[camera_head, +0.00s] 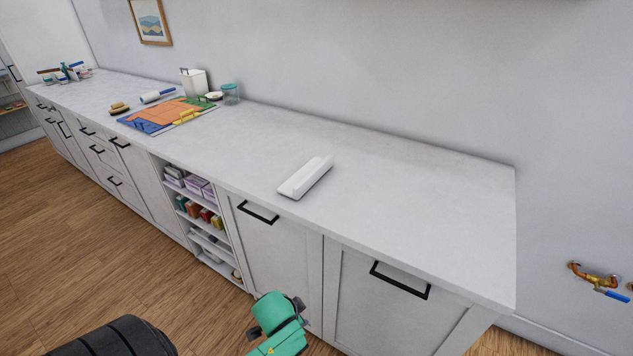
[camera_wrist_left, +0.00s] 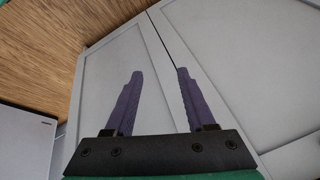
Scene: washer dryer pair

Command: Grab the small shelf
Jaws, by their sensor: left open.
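The small shelf (camera_head: 306,178), a white L-shaped piece with a low upright back, lies on the white countertop (camera_head: 400,190) right of the middle in the head view. My left gripper (camera_wrist_left: 158,73) is open and empty in the left wrist view, its two purple fingers apart in front of pale cabinet doors. The shelf does not show in that view. In the head view a green part of my arm is low, in front of the cabinets and below the counter edge; the fingers cannot be made out there. My right gripper is not in view.
Cabinet doors with black handles (camera_head: 257,212) line the counter front. Open shelves (camera_head: 198,213) hold boxes and jars. Coloured mats (camera_head: 165,115), a white canister (camera_head: 195,83) and a teal-lidded jar (camera_head: 230,94) stand farther left. Counter around the shelf is clear. A brass tap (camera_head: 592,278) is on the right wall.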

